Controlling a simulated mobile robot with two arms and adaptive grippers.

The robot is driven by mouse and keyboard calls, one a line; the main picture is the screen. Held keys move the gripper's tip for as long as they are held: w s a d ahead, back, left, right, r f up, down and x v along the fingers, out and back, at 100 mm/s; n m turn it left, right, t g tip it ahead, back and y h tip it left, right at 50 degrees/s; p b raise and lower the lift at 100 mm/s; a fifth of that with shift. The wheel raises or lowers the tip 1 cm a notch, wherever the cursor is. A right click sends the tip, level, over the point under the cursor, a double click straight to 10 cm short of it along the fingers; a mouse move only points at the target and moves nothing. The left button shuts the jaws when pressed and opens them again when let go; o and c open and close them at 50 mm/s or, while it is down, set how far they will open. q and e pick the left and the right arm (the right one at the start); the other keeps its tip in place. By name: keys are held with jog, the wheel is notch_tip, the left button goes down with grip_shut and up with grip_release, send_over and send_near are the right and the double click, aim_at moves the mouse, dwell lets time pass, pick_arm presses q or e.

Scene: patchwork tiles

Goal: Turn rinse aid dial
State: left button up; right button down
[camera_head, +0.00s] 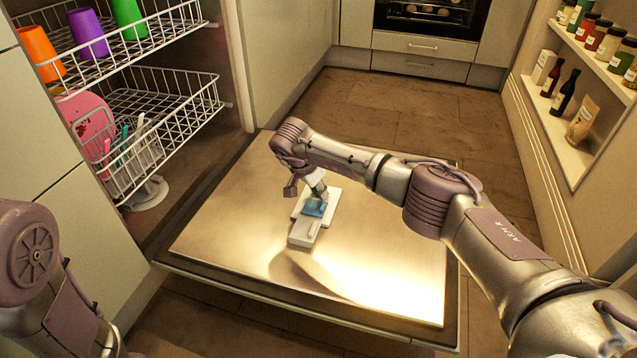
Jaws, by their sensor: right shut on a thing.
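The white dispenser (302,233) sits on the inner face of the open dishwasher door (385,270). It has a blue part (315,208) near its middle. My right arm reaches in from the right, and my right gripper (319,194) points down at the far part of the dispenser, just behind the blue part. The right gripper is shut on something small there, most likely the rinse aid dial. The dial itself is hidden by the gripper and too small to make out. My left arm shows only as links at the lower left; its gripper is out of view.
Two wire racks stand in the dishwasher at left; the upper (140,45) holds orange, purple and green cups, the lower (170,125) a red plate and utensils. A shelf (590,60) with jars and bottles is at right. An oven (430,18) is at the back.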

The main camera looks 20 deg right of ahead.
jog(key=shift+m+g, duration=0.3)
jog(key=shift+m, duration=0.3)
jog(key=c, duration=1)
grip_release()
jog(key=shift+c, duration=0.2)
jog(key=shift+a+r, duration=0.2)
jog(key=shift+r, duration=0.1)
jog(key=v, duration=0.7)
jog(key=shift+s+r, duration=0.1)
jog(key=shift+r, duration=0.05)
